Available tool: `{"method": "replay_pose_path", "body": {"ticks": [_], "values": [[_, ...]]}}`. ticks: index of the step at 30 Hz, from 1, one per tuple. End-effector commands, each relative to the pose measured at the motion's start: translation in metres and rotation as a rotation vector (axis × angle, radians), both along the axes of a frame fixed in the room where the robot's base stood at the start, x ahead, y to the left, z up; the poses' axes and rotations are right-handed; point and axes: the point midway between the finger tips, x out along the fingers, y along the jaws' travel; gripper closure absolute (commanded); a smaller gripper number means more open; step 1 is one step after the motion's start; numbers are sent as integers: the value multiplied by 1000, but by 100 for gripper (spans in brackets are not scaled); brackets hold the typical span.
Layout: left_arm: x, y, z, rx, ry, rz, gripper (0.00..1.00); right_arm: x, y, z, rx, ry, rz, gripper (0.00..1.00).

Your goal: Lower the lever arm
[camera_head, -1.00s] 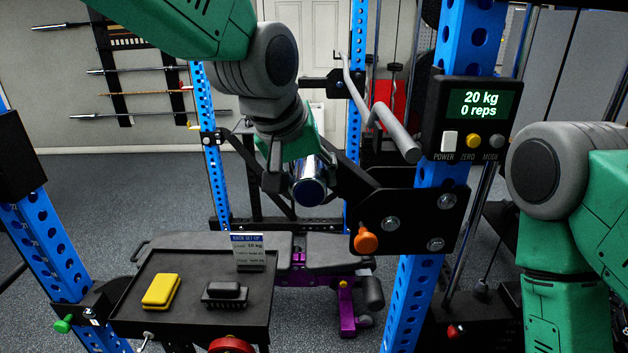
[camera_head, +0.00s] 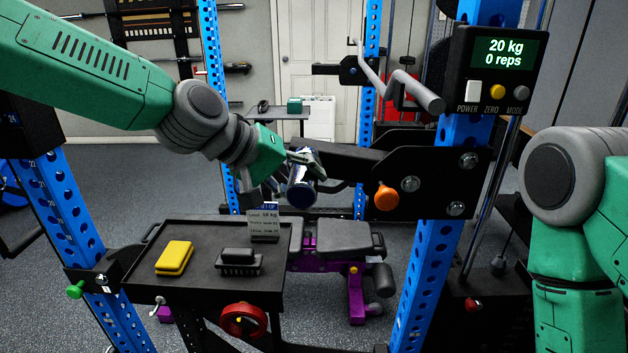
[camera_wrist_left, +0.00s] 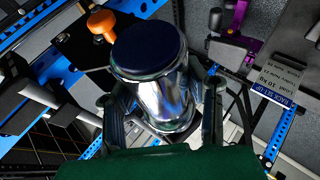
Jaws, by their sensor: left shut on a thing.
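The lever arm (camera_head: 345,160) is a black bar running left from a black bracket plate (camera_head: 437,180) on the blue upright. It looks about level in the head view. At its near left end is a chrome sleeve with a dark blue end cap (camera_head: 300,194). My left gripper (camera_head: 303,168) is shut on this sleeve. In the left wrist view the chrome sleeve (camera_wrist_left: 168,95) sits between the two fingers. An orange knob (camera_head: 386,197) is on the bracket. My right arm is at the right edge; its gripper is out of view.
A black tray (camera_head: 150,275) below the sleeve holds a yellow block (camera_head: 174,257), a black brush-like item (camera_head: 240,261) and a small sign (camera_head: 264,224). A display (camera_head: 496,62) reads 20 kg, 0 reps. A bench (camera_head: 345,240) stands behind.

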Motion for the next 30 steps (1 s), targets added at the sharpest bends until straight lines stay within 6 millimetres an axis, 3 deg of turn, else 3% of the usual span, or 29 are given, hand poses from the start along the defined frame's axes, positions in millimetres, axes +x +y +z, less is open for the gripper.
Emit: {"method": "replay_pose_path", "body": {"ticks": [1,9,28,29,30], "values": [[3,4,-9,-40,-2,11,100,0,0,-11,0,0,0,100],[4,4,-27,-89,-13,10,100,0,0,-25,0,0,0,100],[4,3,-38,-84,-7,6,100,0,0,-28,0,0,0,100],[4,3,-39,-84,-7,6,49,0,0,-28,0,0,0,100],[4,3,-39,-84,-6,6,37,0,0,-28,0,0,0,100]]}}
